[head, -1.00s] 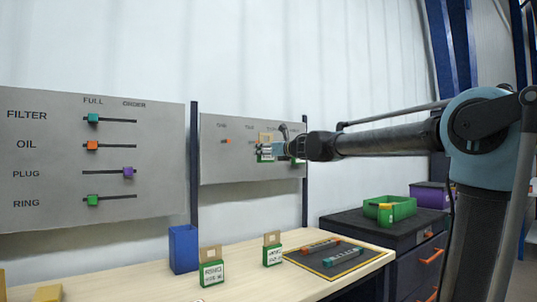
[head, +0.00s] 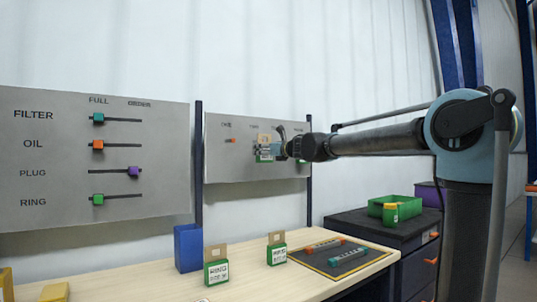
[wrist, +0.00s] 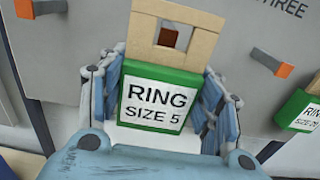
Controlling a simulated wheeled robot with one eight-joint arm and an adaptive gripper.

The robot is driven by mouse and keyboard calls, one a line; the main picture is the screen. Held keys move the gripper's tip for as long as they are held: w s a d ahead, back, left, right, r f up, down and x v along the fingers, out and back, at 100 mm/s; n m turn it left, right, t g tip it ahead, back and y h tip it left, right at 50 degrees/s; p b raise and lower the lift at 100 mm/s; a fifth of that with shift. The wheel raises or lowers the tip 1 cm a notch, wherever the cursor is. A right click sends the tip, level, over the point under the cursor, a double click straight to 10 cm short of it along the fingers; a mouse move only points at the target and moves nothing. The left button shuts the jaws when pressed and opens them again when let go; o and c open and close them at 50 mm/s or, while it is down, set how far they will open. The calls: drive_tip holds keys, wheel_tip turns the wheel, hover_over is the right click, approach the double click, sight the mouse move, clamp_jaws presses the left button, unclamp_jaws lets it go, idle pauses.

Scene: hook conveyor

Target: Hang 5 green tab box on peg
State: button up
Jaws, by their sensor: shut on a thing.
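My gripper (wrist: 163,85) is shut on a green tab box (wrist: 160,108) labelled RING SIZE 5, with fingers on both sides. In the head view my gripper (head: 279,150) holds this box (head: 264,155) upright close to the peg board (head: 222,165). Orange-brown shows through the hole in its tan tab; I cannot tell whether the peg is inside the hole. Another green box (wrist: 301,110) is at the right, below an orange-tipped peg (wrist: 284,69) under the word THREE. An orange peg tip (wrist: 47,6) shows upper left. Two green tab boxes (head: 217,272) (head: 277,252) stand on the table.
The pale wooden table (head: 245,285) holds a blue bin (head: 187,248) and a dark mat (head: 355,268) with slider strips. A green tray (head: 407,205) with a yellow-topped item sits on a dark drawer cabinet (head: 345,222). A board with FILTER, OIL, PLUG and RING sliders (head: 70,125) stands left.

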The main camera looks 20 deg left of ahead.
drive_tip(key=shift+f+x, duration=0.2)
drive_tip(key=shift+x, duration=0.75)
drive_tip(key=shift+f+x, duration=0.15)
drive_tip(key=shift+x, duration=0.85)
drive_tip(key=shift+f+x, duration=0.2)
drive_tip(key=shift+x, duration=0.75)
drive_tip(key=o, duration=1.1)
